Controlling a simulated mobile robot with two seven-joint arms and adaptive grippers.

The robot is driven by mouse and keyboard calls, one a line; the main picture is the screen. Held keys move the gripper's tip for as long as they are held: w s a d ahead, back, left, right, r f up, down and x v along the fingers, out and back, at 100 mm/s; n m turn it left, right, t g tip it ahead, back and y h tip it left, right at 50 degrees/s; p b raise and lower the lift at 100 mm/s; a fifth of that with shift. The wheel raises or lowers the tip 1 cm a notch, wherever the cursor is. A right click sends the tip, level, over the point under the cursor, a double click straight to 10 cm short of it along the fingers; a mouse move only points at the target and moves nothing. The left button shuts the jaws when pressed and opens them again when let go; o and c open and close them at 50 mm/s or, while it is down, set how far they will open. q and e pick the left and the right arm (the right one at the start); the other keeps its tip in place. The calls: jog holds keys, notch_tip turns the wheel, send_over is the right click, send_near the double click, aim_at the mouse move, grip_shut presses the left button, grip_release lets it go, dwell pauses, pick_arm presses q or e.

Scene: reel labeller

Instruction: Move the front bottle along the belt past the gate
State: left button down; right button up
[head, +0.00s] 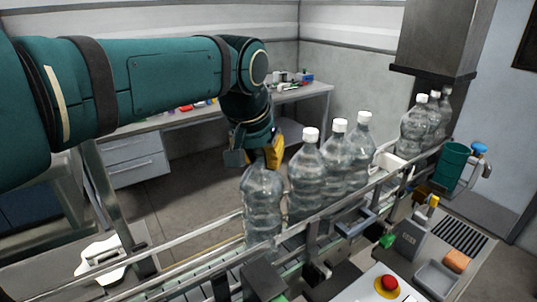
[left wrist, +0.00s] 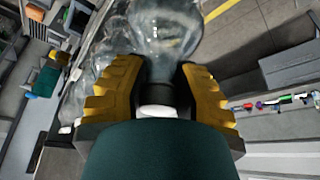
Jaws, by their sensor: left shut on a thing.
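The front bottle (head: 262,205) is clear and stands upright on the belt (head: 205,283), left of the other bottles. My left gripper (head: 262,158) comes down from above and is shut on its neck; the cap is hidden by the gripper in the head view. In the left wrist view the yellow fingers (left wrist: 160,90) sit on both sides of the neck, with the white cap and the clear bottle body (left wrist: 165,30) showing. The gate cannot be made out for certain. My right gripper is not in view.
Several white-capped bottles stand behind it on the belt, the nearest (head: 306,180) close on its right. Metal guide rails (head: 180,240) run along the belt. The belt's left part is clear.

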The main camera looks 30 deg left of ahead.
pick_arm(q)
jog(key=s+a+b, duration=0.1)
jog(key=s+a, duration=0.2)
jog(key=s, duration=0.4)
jog(key=s+a+b, duration=0.2)
jog(key=s+a, duration=0.1)
jog(key=s, duration=0.5)
dwell(1.2)
jog(key=shift+r, duration=0.1)
jog(key=shift+f, duration=0.2)
jog(key=shift+f+b, duration=0.3)
jog(key=shift+b, duration=0.05)
jog(key=c, duration=0.7)
grip_release()
jog(key=shift+c, duration=0.2)
jog(key=shift+s, duration=0.1)
